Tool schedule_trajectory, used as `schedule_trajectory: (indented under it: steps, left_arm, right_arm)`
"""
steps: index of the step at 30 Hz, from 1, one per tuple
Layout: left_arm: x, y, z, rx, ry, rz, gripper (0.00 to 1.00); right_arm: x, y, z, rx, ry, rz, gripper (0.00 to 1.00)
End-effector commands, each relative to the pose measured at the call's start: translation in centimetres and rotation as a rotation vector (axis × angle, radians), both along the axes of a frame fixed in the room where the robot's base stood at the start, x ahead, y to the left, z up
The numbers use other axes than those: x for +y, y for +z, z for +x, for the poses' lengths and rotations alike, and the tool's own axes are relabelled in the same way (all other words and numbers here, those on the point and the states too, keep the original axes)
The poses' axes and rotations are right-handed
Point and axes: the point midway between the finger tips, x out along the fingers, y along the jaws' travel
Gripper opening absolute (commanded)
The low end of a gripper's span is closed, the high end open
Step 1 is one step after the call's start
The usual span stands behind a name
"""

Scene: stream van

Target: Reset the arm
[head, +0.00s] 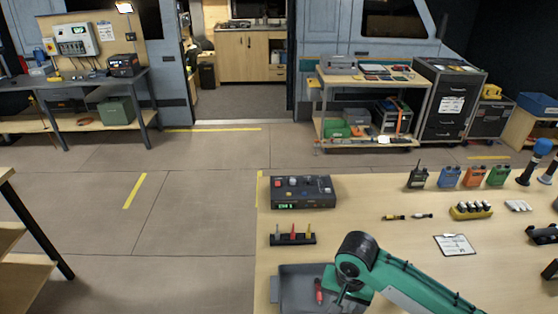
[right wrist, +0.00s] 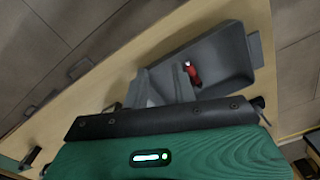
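My right arm comes in from the bottom right of the head view. Its gripper (head: 343,296) is over the grey tray (head: 292,292) at the table's near left corner, and the arm hides part of the tray. A small red object (head: 318,291) lies in the tray, close to the left of the gripper. In the right wrist view the tray (right wrist: 225,55) and the red object (right wrist: 192,74) show beyond my green wrist housing. My left gripper is not in view.
On the wooden table (head: 370,245) are a black control box (head: 301,191), a small rack (head: 292,238), a clipboard (head: 455,244), a battery holder (head: 471,210) and several radios (head: 448,177). A workbench (head: 80,85) and a cart (head: 368,105) stand farther back.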

Motion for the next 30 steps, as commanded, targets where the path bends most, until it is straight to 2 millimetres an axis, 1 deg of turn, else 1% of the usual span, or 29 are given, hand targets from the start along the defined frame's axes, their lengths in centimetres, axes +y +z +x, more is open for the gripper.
schedule_trajectory:
  steps: [1, 8, 14, 20, 23, 26, 30]
  left_arm:
    - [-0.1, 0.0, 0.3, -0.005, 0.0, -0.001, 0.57]
    - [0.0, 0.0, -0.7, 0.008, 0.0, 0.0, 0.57]
    - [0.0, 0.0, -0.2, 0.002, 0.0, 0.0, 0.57]
    - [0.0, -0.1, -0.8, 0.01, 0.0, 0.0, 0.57]
    - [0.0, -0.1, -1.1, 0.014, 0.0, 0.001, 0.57]
    - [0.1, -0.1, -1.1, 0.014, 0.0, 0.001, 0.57]
    - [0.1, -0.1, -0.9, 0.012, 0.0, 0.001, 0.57]
  right_arm:
    - [0.2, -0.1, -0.2, -0.001, 0.008, 0.007, 0.27]
    - [1.4, -0.6, -1.3, -0.023, 0.077, 0.054, 0.27]
    - [2.6, -1.1, -2.6, -0.054, 0.148, 0.105, 0.27]
    - [3.8, -1.6, -4.4, -0.105, 0.233, 0.168, 0.27]
    - [4.2, -1.9, -5.7, -0.146, 0.286, 0.201, 0.27]
    - [4.1, -2.1, -7.1, -0.197, 0.332, 0.222, 0.27]
    - [3.0, -2.4, -9.0, -0.262, 0.381, 0.22, 0.27]
